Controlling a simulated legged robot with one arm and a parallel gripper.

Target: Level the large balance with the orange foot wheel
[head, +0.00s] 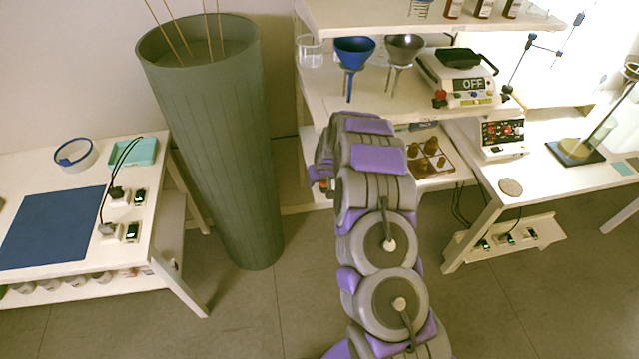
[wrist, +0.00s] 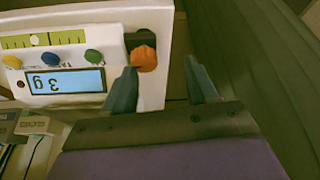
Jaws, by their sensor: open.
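In the wrist view the white balance (wrist: 150,20) appears upside down, its display (wrist: 65,81) reading 3 g. The orange foot wheel (wrist: 144,58) sits at its right corner, beside a dark recess. A yellow-green level strip (wrist: 68,38) with tick marks lies near yellow, blue and green knobs. My gripper (wrist: 159,66) is open. The wheel appears between its fingertips, closer to the left finger; I cannot tell whether they touch. In the head view my arm hides the gripper, and I cannot make out this balance.
A tall grey-green bin (head: 215,140) stands left of my arm. The upper shelf holds a blue funnel (head: 354,52), a grey funnel (head: 404,48) and a white device (head: 468,84) reading OFF. A wooden tray (head: 430,158) lies below. Tables stand on both sides.

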